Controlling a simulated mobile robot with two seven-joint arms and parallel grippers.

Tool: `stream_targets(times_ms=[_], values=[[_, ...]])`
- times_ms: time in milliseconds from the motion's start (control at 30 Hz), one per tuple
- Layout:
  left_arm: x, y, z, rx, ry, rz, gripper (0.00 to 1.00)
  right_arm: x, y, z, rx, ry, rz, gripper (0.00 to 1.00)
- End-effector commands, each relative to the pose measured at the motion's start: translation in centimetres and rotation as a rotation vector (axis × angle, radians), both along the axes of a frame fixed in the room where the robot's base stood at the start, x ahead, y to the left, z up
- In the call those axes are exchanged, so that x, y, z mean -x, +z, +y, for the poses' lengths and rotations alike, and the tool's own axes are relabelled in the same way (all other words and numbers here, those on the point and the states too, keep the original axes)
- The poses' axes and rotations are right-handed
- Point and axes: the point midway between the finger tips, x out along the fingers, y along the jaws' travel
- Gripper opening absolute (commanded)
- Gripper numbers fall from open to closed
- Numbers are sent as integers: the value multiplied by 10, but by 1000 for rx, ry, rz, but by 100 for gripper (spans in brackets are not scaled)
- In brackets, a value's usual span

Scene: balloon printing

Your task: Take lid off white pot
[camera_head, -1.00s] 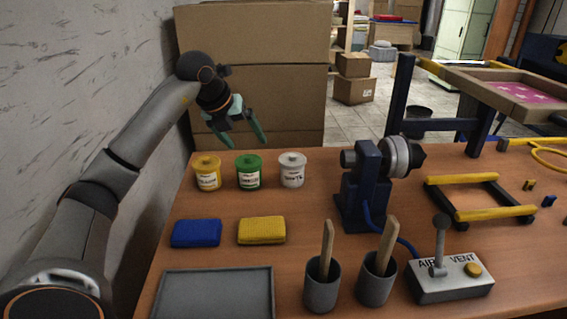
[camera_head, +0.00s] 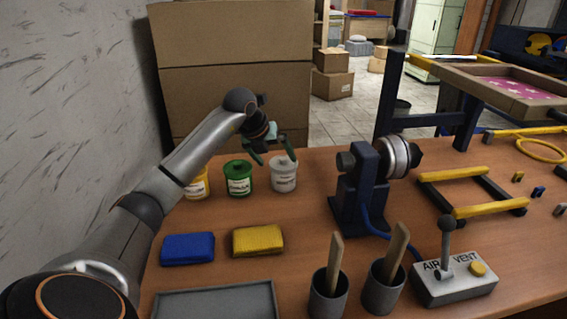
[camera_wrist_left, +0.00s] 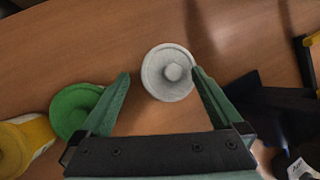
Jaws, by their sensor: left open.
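The white pot (camera_head: 283,177) stands upright on the table at the right end of a row of three pots. Its round white lid with a knob (camera_wrist_left: 169,72) is on it, seen from above in the left wrist view. My left gripper (camera_head: 275,157) is open just above and behind the white pot in the head view. In the left wrist view the open fingers (camera_wrist_left: 160,74) point toward the lid, which lies nearer the right finger. I cannot tell whether that finger touches it. My right gripper is not in view.
The green pot (camera_head: 238,179) stands close left of the white pot, with the yellow pot (camera_head: 197,187) beyond it. A dark blue machine (camera_head: 358,190) stands to the right. Blue (camera_head: 187,249) and yellow (camera_head: 258,240) sponges lie in front, with bare table between.

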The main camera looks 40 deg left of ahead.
Motion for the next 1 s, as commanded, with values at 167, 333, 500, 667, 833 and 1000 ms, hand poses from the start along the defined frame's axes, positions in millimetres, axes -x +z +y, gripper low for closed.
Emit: stream_targets(times_ms=[167,333,500,667,833,1000], values=[[0,0,0,0,0,0,86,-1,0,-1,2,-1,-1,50],[0,0,0,0,0,0,67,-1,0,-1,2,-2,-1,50],[0,1,0,0,0,0,48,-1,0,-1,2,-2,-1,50],[0,1,0,0,0,0,30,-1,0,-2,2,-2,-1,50],[0,1,0,-1,0,-1,15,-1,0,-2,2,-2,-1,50],[0,1,0,-1,0,-1,15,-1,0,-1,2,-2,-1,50]])
